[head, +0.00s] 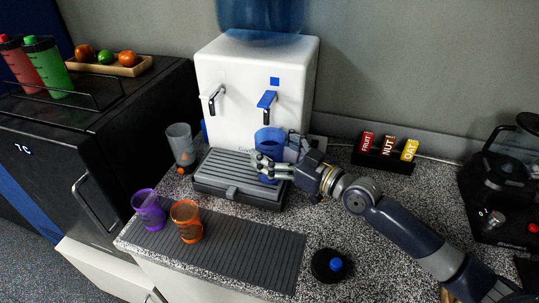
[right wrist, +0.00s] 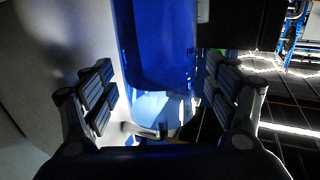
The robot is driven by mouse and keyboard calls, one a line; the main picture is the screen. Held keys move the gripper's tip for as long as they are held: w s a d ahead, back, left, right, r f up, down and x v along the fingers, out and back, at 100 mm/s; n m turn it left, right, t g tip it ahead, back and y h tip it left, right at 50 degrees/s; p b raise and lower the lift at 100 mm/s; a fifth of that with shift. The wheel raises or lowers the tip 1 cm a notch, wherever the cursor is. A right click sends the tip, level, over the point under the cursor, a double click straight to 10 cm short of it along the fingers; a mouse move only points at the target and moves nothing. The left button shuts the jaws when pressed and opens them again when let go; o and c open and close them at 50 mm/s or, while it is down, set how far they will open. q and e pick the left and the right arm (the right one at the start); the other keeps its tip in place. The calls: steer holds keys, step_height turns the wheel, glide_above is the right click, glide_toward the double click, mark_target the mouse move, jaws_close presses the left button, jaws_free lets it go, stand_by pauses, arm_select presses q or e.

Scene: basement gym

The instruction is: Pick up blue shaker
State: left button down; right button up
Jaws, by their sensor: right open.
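The blue shaker (head: 268,140) stands upright on the grey ribbed drip tray (head: 222,170) below the white water dispenser. My right gripper (head: 267,169) reaches in from the right at the shaker's lower half, and its fingers partly hide it. In the right wrist view the blue shaker (right wrist: 155,45) is between the two open fingers of the right gripper (right wrist: 162,88). A gap shows on the left side; on the right the finger is close to the shaker, and contact cannot be told. My left gripper is not in view.
The dispenser (head: 255,65) stands right behind the shaker. A grey cup (head: 181,145) is left of the tray. Purple (head: 148,208) and orange (head: 187,221) cups stand on a ribbed mat (head: 250,250). A black lid (head: 329,266) lies at the front. Small boxes (head: 388,147) stand at right.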

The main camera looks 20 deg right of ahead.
steer(key=shift+w+a, duration=0.35)
steer(key=shift+w, duration=0.1)
steer(key=c, duration=1.3)
steer(key=shift+d+r, duration=0.1)
steer(key=shift+c, duration=0.8)
